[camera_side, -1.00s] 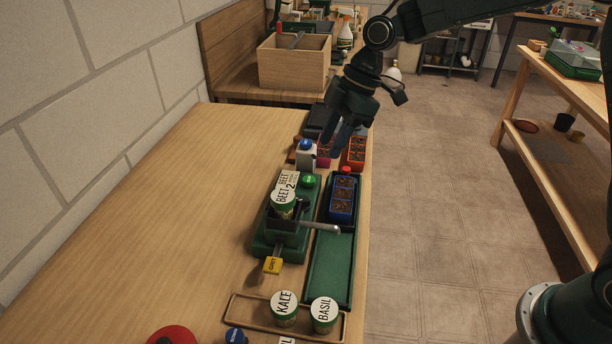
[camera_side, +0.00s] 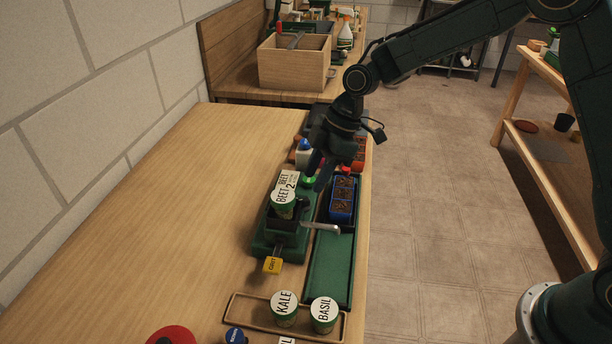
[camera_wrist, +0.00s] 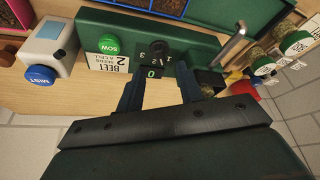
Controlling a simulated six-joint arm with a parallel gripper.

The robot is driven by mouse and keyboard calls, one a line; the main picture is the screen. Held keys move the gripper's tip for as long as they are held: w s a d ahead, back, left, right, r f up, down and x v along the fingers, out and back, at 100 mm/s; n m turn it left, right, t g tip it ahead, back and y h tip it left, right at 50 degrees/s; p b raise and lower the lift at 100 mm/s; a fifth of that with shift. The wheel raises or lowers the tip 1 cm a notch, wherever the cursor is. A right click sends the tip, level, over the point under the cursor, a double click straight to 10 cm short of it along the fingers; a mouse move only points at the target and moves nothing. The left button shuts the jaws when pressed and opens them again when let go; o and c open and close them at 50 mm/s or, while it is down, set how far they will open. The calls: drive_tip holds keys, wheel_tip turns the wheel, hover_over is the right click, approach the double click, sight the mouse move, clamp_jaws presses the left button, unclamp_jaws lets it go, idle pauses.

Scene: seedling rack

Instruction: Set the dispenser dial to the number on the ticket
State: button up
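The green dispenser (camera_side: 262,236) stands on the bench in the side view. Its white ticket (camera_wrist: 112,63) reads BEET, 2, seeds a cell; it also shows in the side view (camera_side: 290,180). Where the dial points I cannot tell. My gripper (camera_wrist: 160,76) is open and empty, its fingertips spread just short of the dial. In the side view my gripper (camera_side: 318,176) hides the dial.
A green SOW button (camera_wrist: 109,44) sits beside the ticket. A white bottle with a blue MIST cap (camera_wrist: 40,75) stands close by. A metal lever (camera_wrist: 229,44) sticks out on the other side. A blue seedling tray (camera_side: 342,214) lies in the green channel alongside.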

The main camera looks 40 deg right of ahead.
sight(304, 199)
drive_tip(key=shift+x, duration=2.75)
drive_tip(key=shift+c, duration=0.3)
clamp_jaws()
